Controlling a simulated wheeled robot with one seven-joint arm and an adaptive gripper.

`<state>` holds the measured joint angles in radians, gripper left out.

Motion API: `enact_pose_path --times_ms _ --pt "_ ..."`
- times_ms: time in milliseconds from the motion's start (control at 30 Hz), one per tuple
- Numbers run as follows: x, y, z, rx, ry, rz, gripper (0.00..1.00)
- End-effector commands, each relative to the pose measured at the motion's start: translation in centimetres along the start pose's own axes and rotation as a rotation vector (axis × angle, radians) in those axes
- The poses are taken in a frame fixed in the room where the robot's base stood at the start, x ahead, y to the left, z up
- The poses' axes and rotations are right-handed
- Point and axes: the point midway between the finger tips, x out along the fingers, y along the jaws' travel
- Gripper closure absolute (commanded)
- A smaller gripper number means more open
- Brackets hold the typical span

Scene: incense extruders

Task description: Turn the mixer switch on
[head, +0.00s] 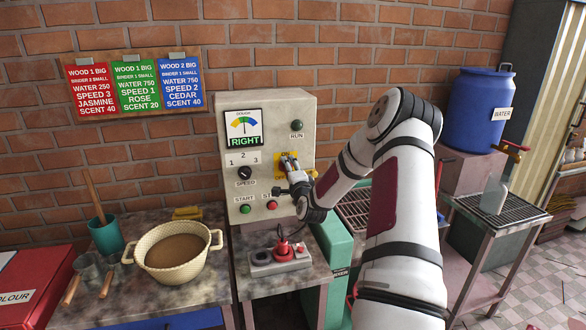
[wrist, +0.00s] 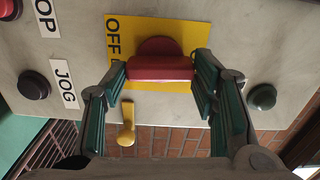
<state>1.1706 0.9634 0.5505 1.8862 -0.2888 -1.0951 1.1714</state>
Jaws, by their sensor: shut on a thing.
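The mixer's grey control box (head: 266,115) stands against the brick wall. Its rotary switch has a yellow plate (wrist: 180,28) marked OFF, with a red round hub and red handle (wrist: 150,69) in the wrist view. The handle lies crosswise in that view. My gripper (wrist: 161,74) is shut on it, one green-padded finger on each side. In the head view my gripper (head: 291,172) reaches the yellow plate from the right and hides most of the switch. An ON label (head: 286,154) shows at the plate's top.
The box also carries a dial (head: 243,124), a speed knob (head: 245,173), a green start button (head: 245,209), a red stop button (head: 271,205) and the RUN lamp (head: 296,125). A brass-coloured lever (wrist: 126,124) hangs near the switch. A beige basin (head: 173,274) stands left.

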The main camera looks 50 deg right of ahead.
Motion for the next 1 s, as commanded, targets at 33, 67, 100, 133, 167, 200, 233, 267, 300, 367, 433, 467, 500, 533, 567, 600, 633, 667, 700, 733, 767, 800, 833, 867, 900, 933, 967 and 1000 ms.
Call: enact_pose_path --times_ms 33,67,100,133,167,200,233,267,300,367,433,467,500,533,567,600,633,667,700,733,767,800,833,867,900,933,967,1000 --pt "-0.14 0.04 -0.12 0.02 0.001 0.003 0.75" --pt "-0.14 0.06 -0.1 0.031 0.001 0.003 0.75" --pt "-0.12 0.07 -0.09 0.045 0.001 0.003 0.75" --pt "-0.11 0.07 -0.09 0.053 0.001 0.003 0.75" --pt "-0.1 0.07 -0.08 0.06 0.001 0.003 0.75" --pt "-0.08 0.07 -0.08 0.068 0.001 0.003 0.75" --pt "-0.07 0.08 -0.08 0.073 0.001 0.002 0.75" --pt "-0.06 0.09 -0.09 0.078 0.001 0.002 0.75" --pt "-0.05 0.1 -0.08 0.083 0.001 0.002 0.75" --pt "-0.04 0.12 -0.08 0.088 0.001 0.003 0.75" --pt "-0.03 0.14 -0.07 0.091 0.001 0.003 0.75" --pt "-0.02 0.15 -0.06 0.092 0.001 0.003 0.75" --pt "-0.02 0.15 -0.06 0.092 0.001 0.003 0.75" --pt "-0.02 0.16 -0.06 0.092 0.001 0.003 0.75" --pt "-0.01 0.16 -0.06 0.092 0.001 0.003 0.75" --pt "-0.01 0.16 -0.06 0.092 0.001 0.003 0.75" --pt "-0.02 0.16 -0.06 0.092 0.001 0.003 0.75" --pt "-0.02 0.16 -0.06 0.092 0.001 0.003 0.75" --pt "-0.02 0.17 -0.06 0.092 0.001 0.003 0.75" --pt "-0.02 0.17 -0.06 0.092 0.001 0.003 0.75" --pt "-0.02 0.17 -0.06 0.092 0.002 0.003 0.45" --pt "-0.02 0.17 -0.05 0.092 0.001 0.003 0.36" --pt "-0.02 0.16 -0.05 0.092 0.001 0.003 0.29" --pt "-0.02 0.15 -0.05 0.092 0.001 0.002 0.27" --pt "-0.01 0.14 -0.04 0.091 0.001 0.002 0.27" --pt "-0.01 0.13 -0.04 0.091 0.001 0.002 0.27" --pt "-0.01 0.12 -0.03 0.091 0.001 0.002 0.27" --pt "-0.01 0.1 -0.03 0.091 0.001 0.002 0.27"
